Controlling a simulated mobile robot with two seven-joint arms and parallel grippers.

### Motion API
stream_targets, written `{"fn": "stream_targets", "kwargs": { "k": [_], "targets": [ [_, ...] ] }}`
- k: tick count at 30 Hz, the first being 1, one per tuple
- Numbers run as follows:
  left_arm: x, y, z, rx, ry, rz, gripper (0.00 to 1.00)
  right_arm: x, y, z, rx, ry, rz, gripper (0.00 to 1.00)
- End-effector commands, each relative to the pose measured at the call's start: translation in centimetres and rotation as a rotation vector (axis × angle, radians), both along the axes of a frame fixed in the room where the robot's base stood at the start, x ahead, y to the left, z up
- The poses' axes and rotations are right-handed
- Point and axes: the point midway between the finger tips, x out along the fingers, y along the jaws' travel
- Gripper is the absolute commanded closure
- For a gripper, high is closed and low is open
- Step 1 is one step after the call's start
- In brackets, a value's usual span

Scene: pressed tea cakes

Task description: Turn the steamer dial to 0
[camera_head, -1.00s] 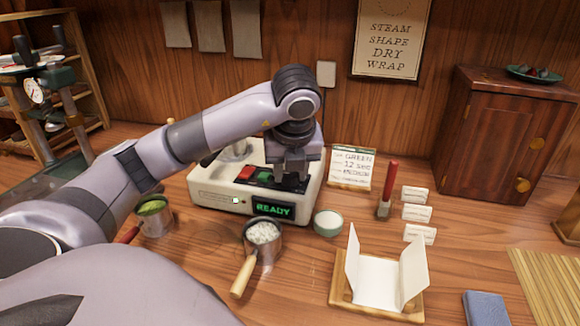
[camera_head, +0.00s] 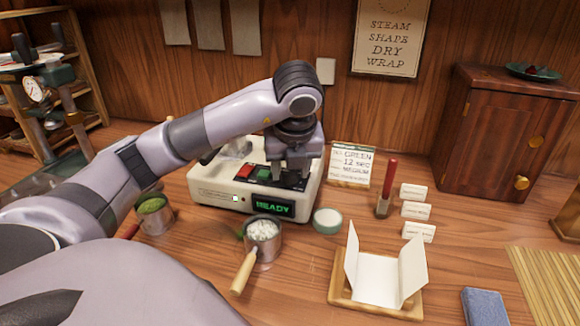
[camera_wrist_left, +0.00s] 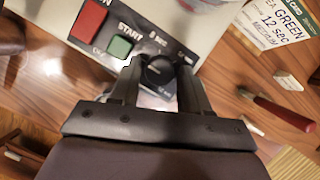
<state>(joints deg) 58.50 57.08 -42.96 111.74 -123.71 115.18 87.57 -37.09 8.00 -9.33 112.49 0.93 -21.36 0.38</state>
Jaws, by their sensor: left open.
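The cream steamer (camera_head: 215,187) stands on the table, its green display (camera_head: 273,208) reading READY. Its top panel carries a red button (camera_head: 244,171) and a green START button (camera_head: 263,174). In the left wrist view the black round dial (camera_wrist_left: 159,70) sits between the two fingers of my left gripper (camera_wrist_left: 160,78). The gripper points down over the panel and is open around the dial; I cannot tell whether the fingers touch it. In the head view my left gripper (camera_head: 291,178) hides the dial. The dial's setting is not readable. My right gripper is not in view.
A pot of white contents (camera_head: 262,237) and a cup of green powder (camera_head: 152,214) stand in front of the steamer. A card (camera_head: 351,165), a red-handled tool (camera_head: 388,183) and a wooden stand with white paper (camera_head: 377,290) are to the right.

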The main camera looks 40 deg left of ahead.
Motion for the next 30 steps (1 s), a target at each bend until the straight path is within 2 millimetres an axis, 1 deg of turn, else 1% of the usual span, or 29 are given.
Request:
{"fn": "stream_targets", "kwargs": {
  "k": [1,5,9,15,21,30],
  "targets": [
    [-0.1,-0.1,0.7,0.000,-0.003,-0.001,0.54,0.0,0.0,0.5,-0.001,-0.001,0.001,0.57],
    [-0.4,-0.5,2.4,0.002,-0.004,-0.001,0.54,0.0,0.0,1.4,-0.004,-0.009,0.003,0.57],
    [-0.9,-1.1,4.2,0.002,-0.004,-0.001,0.54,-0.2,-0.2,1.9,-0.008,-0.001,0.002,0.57],
    [-1.4,-1.8,5.9,0.001,-0.002,0.000,0.54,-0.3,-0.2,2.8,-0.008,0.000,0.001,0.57],
    [-1.6,-2.0,6.3,0.000,0.001,0.001,0.54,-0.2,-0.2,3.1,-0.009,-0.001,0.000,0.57],
    [-1.6,-2.1,6.3,0.000,0.001,0.001,0.54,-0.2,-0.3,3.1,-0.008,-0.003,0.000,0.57]
  ]
}}
